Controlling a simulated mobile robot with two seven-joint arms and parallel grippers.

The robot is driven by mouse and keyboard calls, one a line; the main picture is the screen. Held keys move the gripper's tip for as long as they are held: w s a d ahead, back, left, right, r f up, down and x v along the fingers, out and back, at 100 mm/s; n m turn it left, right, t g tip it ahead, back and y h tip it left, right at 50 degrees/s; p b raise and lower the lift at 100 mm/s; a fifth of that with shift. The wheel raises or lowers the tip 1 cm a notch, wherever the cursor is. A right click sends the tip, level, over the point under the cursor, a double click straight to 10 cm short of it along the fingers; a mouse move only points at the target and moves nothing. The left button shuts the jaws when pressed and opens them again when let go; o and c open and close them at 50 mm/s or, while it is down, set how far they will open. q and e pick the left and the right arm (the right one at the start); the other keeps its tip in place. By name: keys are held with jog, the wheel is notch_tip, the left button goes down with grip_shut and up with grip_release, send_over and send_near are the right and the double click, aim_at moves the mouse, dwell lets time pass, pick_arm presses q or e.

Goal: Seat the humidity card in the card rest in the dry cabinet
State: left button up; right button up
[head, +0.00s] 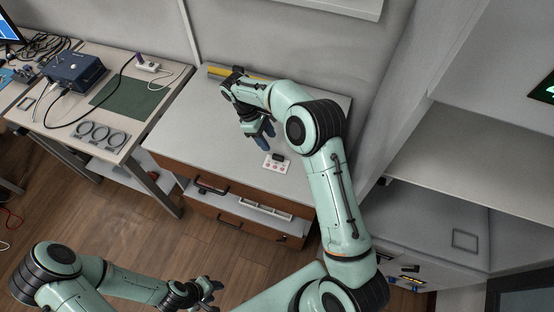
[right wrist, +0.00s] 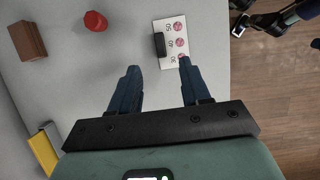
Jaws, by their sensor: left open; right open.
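The humidity card (head: 277,166) is a small white card with pink round spots and a dark block along one edge. It lies flat on the grey top of the drawer bench. In the right wrist view the card (right wrist: 174,32) lies just beyond my right fingertips, with one corner close to the right-hand finger. My right gripper (head: 266,134) is open and empty above the bench top, beside the card; its fingers (right wrist: 160,68) point toward it. My left gripper (head: 212,291) is open and empty, low over the floor. I cannot clearly make out the card rest.
A red round object (right wrist: 95,21) and a brown block (right wrist: 28,41) stand on the bench top. A yellow item (head: 222,72) lies at its back edge. A drawer (head: 232,208) shows in its front. A grey cabinet (head: 430,228) stands at the right, below a wide shelf.

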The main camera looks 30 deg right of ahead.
aim_at(278, 156)
jog(key=x, duration=0.8)
jog(key=shift+s+d+f+b, duration=0.1)
jog(key=shift+f+b, duration=0.05)
jog(key=shift+b, duration=0.2)
grip_shut()
